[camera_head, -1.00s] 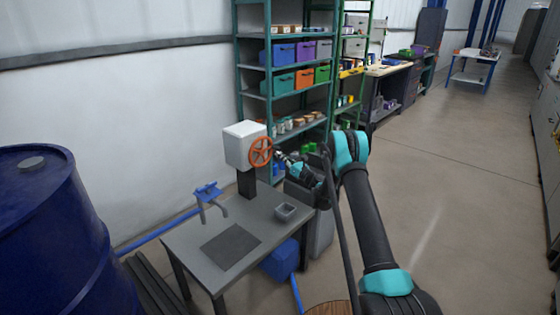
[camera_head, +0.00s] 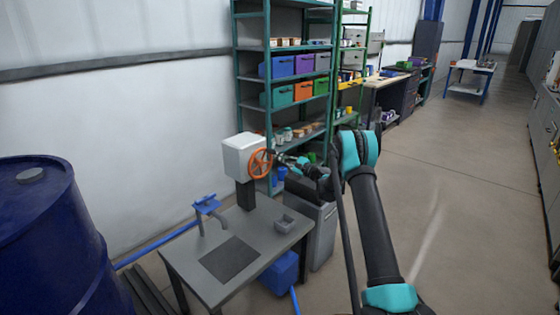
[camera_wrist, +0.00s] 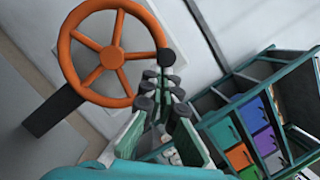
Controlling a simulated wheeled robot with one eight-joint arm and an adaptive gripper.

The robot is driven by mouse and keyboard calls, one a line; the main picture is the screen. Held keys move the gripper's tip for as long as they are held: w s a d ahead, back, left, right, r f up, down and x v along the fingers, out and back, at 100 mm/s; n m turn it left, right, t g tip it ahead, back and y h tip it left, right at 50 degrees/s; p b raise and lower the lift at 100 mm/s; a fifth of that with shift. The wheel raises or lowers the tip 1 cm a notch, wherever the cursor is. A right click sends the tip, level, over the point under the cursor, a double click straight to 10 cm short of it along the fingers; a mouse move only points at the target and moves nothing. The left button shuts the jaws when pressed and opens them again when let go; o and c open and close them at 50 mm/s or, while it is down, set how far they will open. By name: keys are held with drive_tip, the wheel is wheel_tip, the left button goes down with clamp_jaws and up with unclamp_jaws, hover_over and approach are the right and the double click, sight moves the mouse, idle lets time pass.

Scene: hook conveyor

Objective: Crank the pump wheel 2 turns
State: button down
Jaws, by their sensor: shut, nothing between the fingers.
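The orange spoked pump wheel (camera_head: 261,163) is mounted on the front of a white box (camera_head: 241,156) on a dark post. In the wrist view the wheel (camera_wrist: 73,62) fills the upper left, with a dark knob (camera_wrist: 166,58) on its right rim. My gripper (camera_head: 279,156) is at the wheel's upper right side in the head view. In the wrist view its fingers (camera_wrist: 160,81) are close together, with the tips just below the knob. The fingers look shut and empty. I cannot tell whether they touch the knob.
A green shelf rack (camera_head: 268,90) is behind. A blue barrel (camera_head: 45,235) stands at left. The floor at right is open.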

drive_tip(key=n, duration=0.1)
drive_tip(key=s+r+n, duration=0.1)
drive_tip(key=n, duration=0.1)
drive_tip(key=a+n+g, duration=0.1)
drive_tip(key=shift+s+r, duration=0.25)
drive_tip(key=shift+r, duration=0.15)
drive_tip(key=shift+s+a+r+n, duration=0.2)
drive_tip(key=shift+s+a+n, duration=0.1)
drive_tip(key=shift+n, duration=0.1)
